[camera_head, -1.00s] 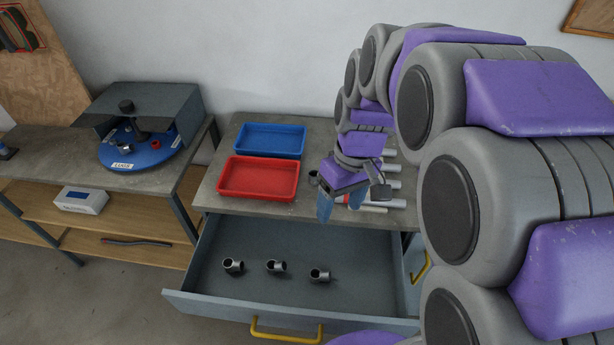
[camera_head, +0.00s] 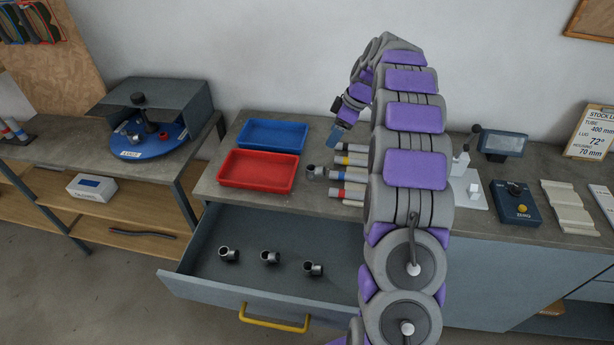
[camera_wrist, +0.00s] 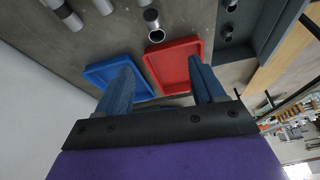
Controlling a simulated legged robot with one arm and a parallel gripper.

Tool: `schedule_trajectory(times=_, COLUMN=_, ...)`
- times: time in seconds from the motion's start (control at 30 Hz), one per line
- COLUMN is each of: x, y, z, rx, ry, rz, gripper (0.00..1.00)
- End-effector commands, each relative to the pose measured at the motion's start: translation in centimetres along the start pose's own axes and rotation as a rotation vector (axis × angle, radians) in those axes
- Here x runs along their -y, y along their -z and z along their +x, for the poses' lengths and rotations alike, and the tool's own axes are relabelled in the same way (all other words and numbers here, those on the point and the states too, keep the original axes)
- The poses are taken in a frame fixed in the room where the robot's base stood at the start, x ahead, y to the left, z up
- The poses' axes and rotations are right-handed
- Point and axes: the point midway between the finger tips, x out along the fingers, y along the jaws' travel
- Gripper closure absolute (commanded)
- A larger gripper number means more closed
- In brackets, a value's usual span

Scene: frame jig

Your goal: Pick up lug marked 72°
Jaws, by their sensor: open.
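Three small grey metal lugs stand apart in the open drawer: a left one (camera_head: 228,255), a middle one (camera_head: 270,258) and a right one (camera_head: 312,268). Another grey tubular piece (camera_head: 312,172) sits on the bench beside the tubes; it also shows in the wrist view (camera_wrist: 153,20). More small fittings sit on the blue turntable (camera_head: 140,151) labelled LUGS. I cannot read a 72° marking on any lug. My gripper (camera_head: 337,136) is open and empty above the back of the bench; its blue fingers (camera_wrist: 162,85) are spread apart in the wrist view.
A blue tray (camera_head: 271,136) and a red tray (camera_head: 258,171) lie empty on the bench. Tubes with coloured bands (camera_head: 350,175) lie right of them. The drawer (camera_head: 240,300) is pulled out. A stock sign (camera_head: 591,132) reads "LUG 72°". A grey hood (camera_head: 170,105) partly covers the turntable.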

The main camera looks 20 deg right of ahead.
Motion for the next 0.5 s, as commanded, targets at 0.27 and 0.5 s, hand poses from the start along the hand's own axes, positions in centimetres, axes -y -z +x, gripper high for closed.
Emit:
schedule_trajectory(times=0.27, x=-2.1, y=-1.1, z=1.0, rx=-0.018, ry=-0.018, rz=-0.056, gripper=0.32)
schedule_trajectory(times=0.5, x=-2.2, y=-1.4, z=4.2, rx=-0.018, ry=-0.014, rz=-0.053, gripper=0.32)
